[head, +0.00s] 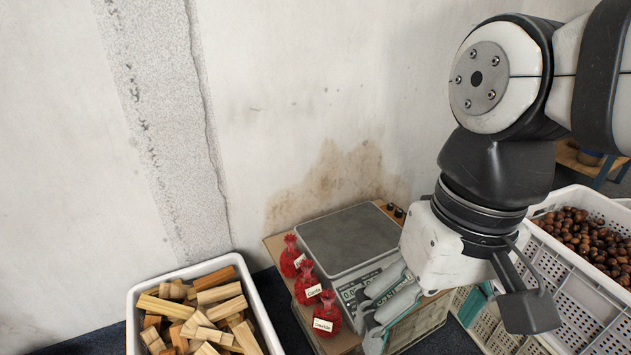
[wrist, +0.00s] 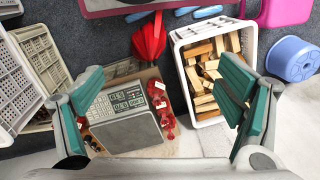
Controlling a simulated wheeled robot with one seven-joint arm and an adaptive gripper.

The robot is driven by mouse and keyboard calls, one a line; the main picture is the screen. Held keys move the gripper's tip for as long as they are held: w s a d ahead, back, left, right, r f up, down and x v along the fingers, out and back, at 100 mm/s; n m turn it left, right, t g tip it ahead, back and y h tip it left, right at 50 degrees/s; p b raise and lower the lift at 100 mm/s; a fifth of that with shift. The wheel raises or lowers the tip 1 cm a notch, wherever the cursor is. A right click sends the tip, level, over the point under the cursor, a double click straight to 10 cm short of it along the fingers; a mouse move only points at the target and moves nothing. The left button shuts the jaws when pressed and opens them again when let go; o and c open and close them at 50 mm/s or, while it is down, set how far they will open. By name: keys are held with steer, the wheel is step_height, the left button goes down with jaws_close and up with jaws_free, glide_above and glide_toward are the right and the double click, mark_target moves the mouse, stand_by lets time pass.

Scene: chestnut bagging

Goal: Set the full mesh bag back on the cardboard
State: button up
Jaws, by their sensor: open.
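Three red mesh bags (head: 327,316) with white labels stand in a row on the cardboard (head: 274,243), left of the scale (head: 348,238). The scale's grey plate is bare. The bags also show in the wrist view (wrist: 158,101), beside the scale (wrist: 125,128). My gripper (head: 384,302) is in front of the scale's display, to the right of the nearest bag in the head view. In the wrist view its teal fingers are wide apart and my gripper (wrist: 163,68) holds nothing. I cannot tell the exact gap between the fingers and the scale.
A white crate of wood blocks (head: 133,312) stands at the left. A white crate of chestnuts (head: 568,285) is at the right. The wall is close behind the scale. A red object (wrist: 149,40), a blue tub (wrist: 291,58) and a pink item (wrist: 285,12) show in the wrist view.

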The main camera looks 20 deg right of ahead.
steer(key=shift+n+h, duration=0.5)
steer(key=s, duration=0.2)
steer(key=s+d, duration=0.1)
steer(key=shift+s+d+f, duration=0.1)
steer(key=shift+s+f, duration=0.15)
steer(key=shift+s, duration=0.15)
step_height(320, 180, up, 30)
steer(key=t+p, duration=0.4)
steer(key=p, duration=2.4)
steer(key=shift+d, duration=0.25)
